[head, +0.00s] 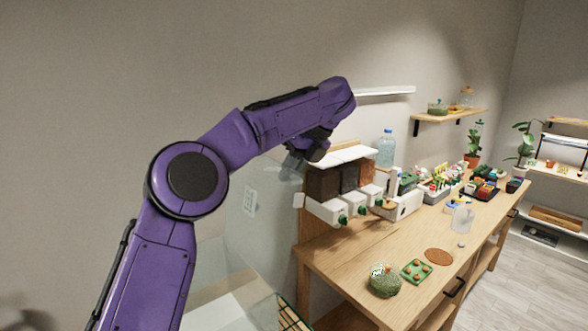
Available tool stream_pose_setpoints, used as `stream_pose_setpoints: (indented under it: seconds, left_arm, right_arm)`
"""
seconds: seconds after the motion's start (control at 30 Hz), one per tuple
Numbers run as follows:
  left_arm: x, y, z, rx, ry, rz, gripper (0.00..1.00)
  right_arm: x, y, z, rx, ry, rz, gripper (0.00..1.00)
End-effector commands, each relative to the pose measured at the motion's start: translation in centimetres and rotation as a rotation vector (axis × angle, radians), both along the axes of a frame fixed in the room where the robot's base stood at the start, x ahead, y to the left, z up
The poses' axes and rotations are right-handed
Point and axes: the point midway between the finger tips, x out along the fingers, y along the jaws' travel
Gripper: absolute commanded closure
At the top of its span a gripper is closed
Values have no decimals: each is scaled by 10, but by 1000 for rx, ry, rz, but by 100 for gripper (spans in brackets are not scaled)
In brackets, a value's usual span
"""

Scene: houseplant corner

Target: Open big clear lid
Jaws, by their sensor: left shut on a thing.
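The big clear lid (262,222) is a see-through panel at the centre left. It stands steeply raised and has a small white label on it. My left gripper (298,152) reaches over from the left and is shut on the lid near its upper edge. The fingertips are small and partly hidden by my own wrist. Below the lid is a clear tank (232,306) with pale contents, cut off by the bottom of the picture. My right gripper is not in view.
A wooden bench (400,250) stands to the right, with a dispenser rack (340,208) close to my left gripper. On the bench are a moss ball (384,281), a green tray (416,270) and a round brown mat (439,256). A wall shelf (385,91) is behind my wrist.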

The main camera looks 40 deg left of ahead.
Motion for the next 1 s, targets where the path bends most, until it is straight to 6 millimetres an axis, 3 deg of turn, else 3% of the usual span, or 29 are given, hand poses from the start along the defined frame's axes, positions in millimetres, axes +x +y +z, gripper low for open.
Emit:
stream_pose_setpoints:
  seconds: [0.03,0.17,0.2,0.27,1.0]
  left_arm:
    - [0,-2,-17,-17,31,7,100]
    - [0,-2,-17,-17,31,7,100]
    - [0,-2,-17,-17,31,7,80]
    - [0,-2,-17,-16,30,5,62]
    - [1,-3,-9,-8,18,-2,62]
  right_arm:
    - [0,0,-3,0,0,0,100]
    - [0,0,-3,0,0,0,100]
    - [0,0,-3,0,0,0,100]
    - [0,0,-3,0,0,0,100]
    - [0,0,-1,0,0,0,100]
